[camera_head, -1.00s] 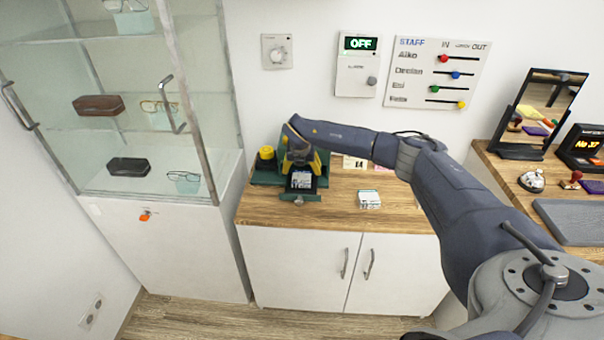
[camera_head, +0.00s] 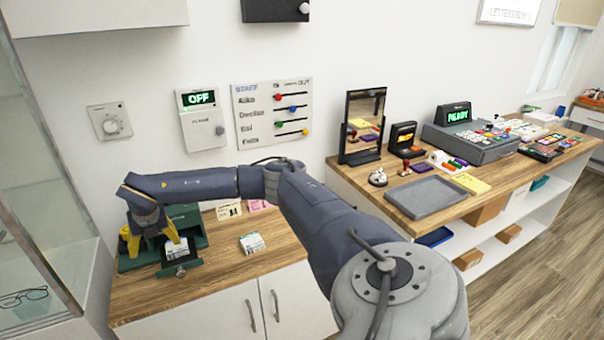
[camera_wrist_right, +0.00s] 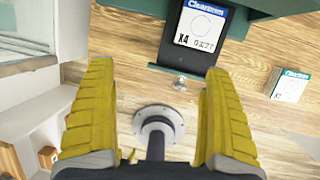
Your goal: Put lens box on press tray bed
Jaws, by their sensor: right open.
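A white and blue lens box (camera_head: 178,249), marked "Clearzen X4 03/27" in the right wrist view (camera_wrist_right: 203,25), lies label up on the dark press tray bed (camera_wrist_right: 187,59) of the green press (camera_head: 192,222). A second, similar lens box (camera_head: 252,243) lies on the wooden counter right of the press; it also shows in the right wrist view (camera_wrist_right: 289,86). My right gripper (camera_head: 150,236) is over the press, its yellow fingers (camera_wrist_right: 158,85) spread wide with nothing between them. The first box is beyond the fingertips, apart from them. My arm hides part of the press. My left gripper is not in view.
A glass cabinet (camera_head: 45,180) stands close on the left. Small cards (camera_head: 228,209) stand behind the counter box. My right arm spans the counter. A desk on the right holds a grey tray (camera_head: 428,196), a mirror (camera_head: 362,125) and a till (camera_head: 470,140).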

